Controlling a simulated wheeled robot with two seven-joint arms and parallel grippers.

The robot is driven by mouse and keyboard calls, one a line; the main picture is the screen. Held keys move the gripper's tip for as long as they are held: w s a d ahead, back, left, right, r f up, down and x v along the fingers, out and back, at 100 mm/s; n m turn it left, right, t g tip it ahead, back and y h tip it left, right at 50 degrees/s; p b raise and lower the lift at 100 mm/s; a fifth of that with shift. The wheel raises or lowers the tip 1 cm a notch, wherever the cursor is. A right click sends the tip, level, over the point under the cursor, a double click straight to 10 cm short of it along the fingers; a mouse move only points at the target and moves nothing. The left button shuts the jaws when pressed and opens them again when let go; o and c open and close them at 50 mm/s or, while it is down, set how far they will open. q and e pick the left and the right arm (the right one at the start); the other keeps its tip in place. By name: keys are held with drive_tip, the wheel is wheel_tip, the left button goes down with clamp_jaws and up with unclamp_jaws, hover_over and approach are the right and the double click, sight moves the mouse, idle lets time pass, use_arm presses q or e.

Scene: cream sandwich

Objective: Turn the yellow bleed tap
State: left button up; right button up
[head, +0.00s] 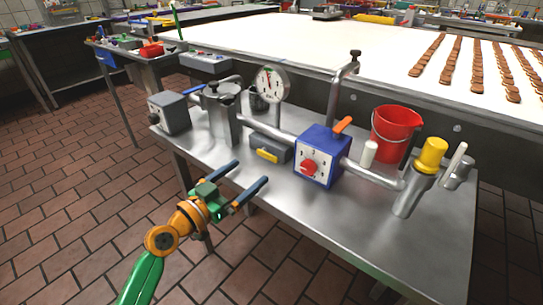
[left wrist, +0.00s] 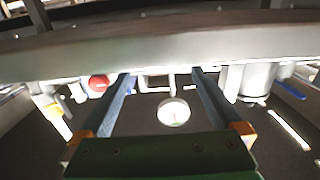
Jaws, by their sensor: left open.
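Two yellow parts show on the pipework on the steel table. One is a yellow round cap (head: 432,155) on the tilted metal valve body at the right end. The other is a small yellow handle (head: 267,155) on the front of a low grey box in the middle. I cannot tell which is the bleed tap. My left gripper (head: 252,174) is open and empty at the table's front edge, nearer the handle and well left of the cap. Its two blue fingers also show in the left wrist view (left wrist: 160,74), apart with nothing between them. My right gripper is not in view.
A blue box (head: 321,155) with a red knob and orange lever stands right of the grey box. A dial gauge (head: 272,83), metal canister (head: 223,118) and grey box with a dial (head: 170,113) stand left. A red bucket (head: 396,131) is behind. The front right tabletop is clear.

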sight(266, 157)
use_arm(q)
drive_tip(key=x, duration=0.6)
drive_tip(key=shift+w+d, duration=0.15)
drive_tip(key=shift+w, duration=0.05)
drive_tip(key=shift+r, duration=0.1)
drive_tip(key=shift+s, duration=0.1)
drive_tip(key=shift+c, duration=0.2)
drive_tip(key=c, duration=1.1)
drive_tip(key=n, duration=0.3)
drive_tip(key=r+n, duration=0.1)
drive_tip(key=n, duration=0.1)
drive_tip(key=shift+n, duration=0.4)
drive_tip(key=o, duration=1.1)
drive_tip(key=shift+o, duration=0.2)
